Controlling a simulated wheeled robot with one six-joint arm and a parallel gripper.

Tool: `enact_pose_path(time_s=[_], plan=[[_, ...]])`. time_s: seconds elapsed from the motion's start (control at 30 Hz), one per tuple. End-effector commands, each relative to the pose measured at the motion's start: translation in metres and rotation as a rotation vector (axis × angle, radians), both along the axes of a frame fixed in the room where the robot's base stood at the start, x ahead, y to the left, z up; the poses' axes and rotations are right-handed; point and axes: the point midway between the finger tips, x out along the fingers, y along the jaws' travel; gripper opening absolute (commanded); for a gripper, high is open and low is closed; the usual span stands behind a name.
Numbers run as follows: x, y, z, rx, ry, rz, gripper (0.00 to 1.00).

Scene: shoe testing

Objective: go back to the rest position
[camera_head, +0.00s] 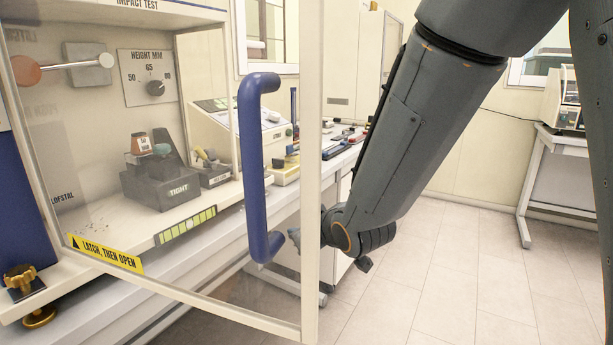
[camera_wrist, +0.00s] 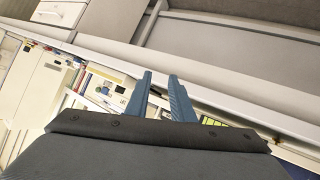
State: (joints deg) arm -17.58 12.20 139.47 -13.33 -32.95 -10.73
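My gripper shows in the wrist view (camera_wrist: 159,76) with its two blue-grey fingers apart and nothing seen between them. In the head view my arm reaches down from the upper right. The wrist is partly hidden by the cabinet door's pale right-hand post (camera_head: 311,150). A fingertip shows left of that post, near the lower end of the blue door handle (camera_head: 251,165). I cannot tell whether it touches the handle.
The glazed door belongs to the impact test cabinet, which holds a dark block marked TIGHT (camera_head: 165,186). A bench with tools (camera_head: 345,135) runs behind. A side table (camera_head: 560,140) stands at right. Floor (camera_head: 450,270) between is clear.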

Motion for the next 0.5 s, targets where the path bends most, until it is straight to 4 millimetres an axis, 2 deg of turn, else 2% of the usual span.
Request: enact_pose_path(time_s=[0.03,0.1,0.17,0.27,0.3,0.4,0.5], plan=[[-0.009,-0.028,-0.005,-0.02,0.083,-0.066,0.22],[-0.027,-0.064,-0.019,-0.045,0.212,-0.159,0.22],[-0.048,-0.093,-0.03,-0.062,0.326,-0.238,0.22],[-0.091,-0.136,-0.043,-0.079,0.515,-0.368,0.22],[-0.111,-0.15,-0.046,-0.083,0.593,-0.415,0.22],[-0.16,-0.178,-0.05,-0.08,0.771,-0.525,0.22],[-0.202,-0.194,-0.048,-0.076,0.916,-0.607,0.22]])
